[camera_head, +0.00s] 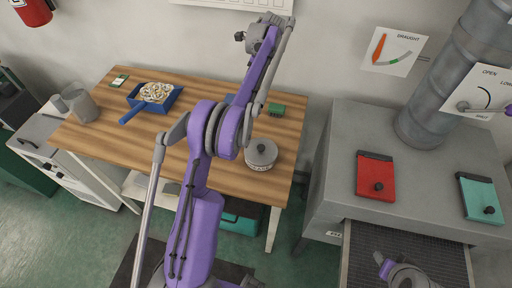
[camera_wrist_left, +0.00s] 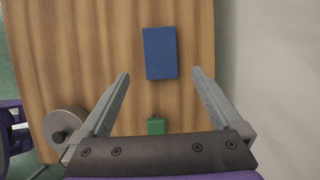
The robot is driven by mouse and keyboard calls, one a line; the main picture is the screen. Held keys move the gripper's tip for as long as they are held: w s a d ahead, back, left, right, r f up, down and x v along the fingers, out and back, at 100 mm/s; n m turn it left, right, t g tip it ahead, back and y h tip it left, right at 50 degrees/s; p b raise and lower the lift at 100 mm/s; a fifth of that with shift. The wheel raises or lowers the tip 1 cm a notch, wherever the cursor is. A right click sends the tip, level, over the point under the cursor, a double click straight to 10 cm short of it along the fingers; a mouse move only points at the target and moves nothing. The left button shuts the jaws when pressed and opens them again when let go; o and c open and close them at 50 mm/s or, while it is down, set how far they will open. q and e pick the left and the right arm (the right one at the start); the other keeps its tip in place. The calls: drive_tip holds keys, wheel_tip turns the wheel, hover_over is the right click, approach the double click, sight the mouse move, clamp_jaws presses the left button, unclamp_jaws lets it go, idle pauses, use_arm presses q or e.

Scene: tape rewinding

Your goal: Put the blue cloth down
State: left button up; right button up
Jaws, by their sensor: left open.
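The blue cloth (camera_wrist_left: 160,53) lies flat on the wooden table as a dark blue rectangle, ahead of my left fingertips in the left wrist view. In the head view only a small blue edge of it (camera_head: 229,99) shows behind my purple arm. My left gripper (camera_wrist_left: 160,75) is open, with nothing between its fingers, and hangs above the table. In the head view my left arm reaches up over the table's back edge, and its gripper end (camera_head: 262,35) is near the wall.
A green block (camera_head: 277,109) and a round lidded tin (camera_head: 261,154) stand near the cloth. A blue dustpan-like tray (camera_head: 168,102) with pale curls and a grey mug (camera_head: 80,105) are at left. A grey cabinet (camera_head: 335,150) with red and teal pads stands at right.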

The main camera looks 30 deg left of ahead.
use_arm(q)
drive_tip(key=s+d+r+n+t+h, duration=0.1)
drive_tip(key=s+d+r+n+t, duration=0.15)
drive_tip(key=s+d, duration=0.45)
drive_tip(key=s+d+r+n+t+h, duration=0.1)
drive_tip(key=s+d+r+n, duration=0.4)
drive_tip(key=d, duration=0.4)
drive_tip(key=s+d+f+n+t+h, duration=0.1)
drive_tip(key=s+d+f+n, duration=0.2)
drive_tip(key=s, duration=0.7)
drive_tip(key=s+d+f+n+t+h, duration=0.1)
drive_tip(key=s+d+f+n+t, duration=0.1)
drive_tip(key=s+d+f+n, duration=0.2)
drive_tip(key=s+d+f, duration=0.3)
drive_tip(key=s+f, duration=0.1)
drive_tip(key=s, duration=0.3)
drive_tip(key=shift+s+d, duration=0.25)
drive_tip(key=shift+d, duration=0.05)
drive_tip(key=shift+a+t, duration=0.1)
drive_tip(key=shift+t, duration=0.15)
